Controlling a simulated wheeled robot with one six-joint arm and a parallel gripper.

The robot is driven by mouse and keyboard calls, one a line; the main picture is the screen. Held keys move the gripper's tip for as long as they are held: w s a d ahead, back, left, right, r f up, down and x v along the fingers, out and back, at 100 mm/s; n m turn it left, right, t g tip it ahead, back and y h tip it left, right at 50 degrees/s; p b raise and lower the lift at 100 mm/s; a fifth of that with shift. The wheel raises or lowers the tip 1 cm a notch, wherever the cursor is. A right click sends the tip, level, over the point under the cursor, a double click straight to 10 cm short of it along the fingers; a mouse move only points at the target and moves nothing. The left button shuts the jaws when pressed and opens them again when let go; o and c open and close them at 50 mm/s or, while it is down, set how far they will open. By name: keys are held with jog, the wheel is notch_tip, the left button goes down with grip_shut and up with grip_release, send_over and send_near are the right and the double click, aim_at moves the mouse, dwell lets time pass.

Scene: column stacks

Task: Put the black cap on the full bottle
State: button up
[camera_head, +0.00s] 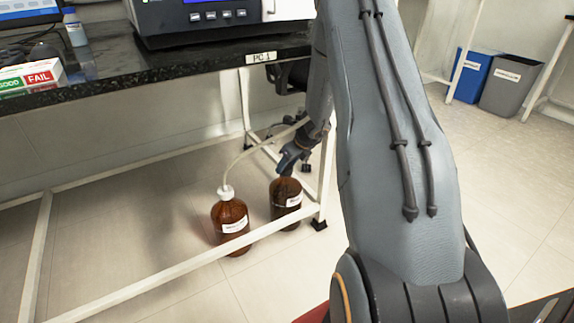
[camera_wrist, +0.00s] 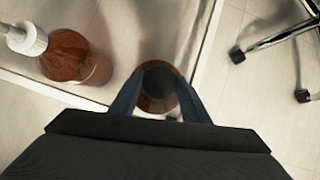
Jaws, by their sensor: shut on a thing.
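My gripper (camera_head: 289,163) is at the top of the right brown bottle (camera_head: 285,205), under the bench. In the wrist view its two fingers (camera_wrist: 159,92) are shut on a dark round cap (camera_wrist: 159,82). The brown bottle shows as a ring around and below the cap, so the cap is over its top. I cannot tell whether the cap is seated or just above the neck. A second brown bottle (camera_head: 231,224) stands to the left, with a white cap (camera_head: 225,192) and a tube. It also shows in the wrist view (camera_wrist: 80,62). Both labels are too small to read.
A white bench frame rail (camera_head: 170,282) crosses in front of the bottles, with a leg (camera_head: 327,175) close on the right. The dark bench top (camera_head: 190,63) is overhead. Chair casters (camera_wrist: 237,55) stand at the right in the wrist view. Bins (camera_head: 510,85) are far right.

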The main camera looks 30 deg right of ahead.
jog(key=o, duration=1.1)
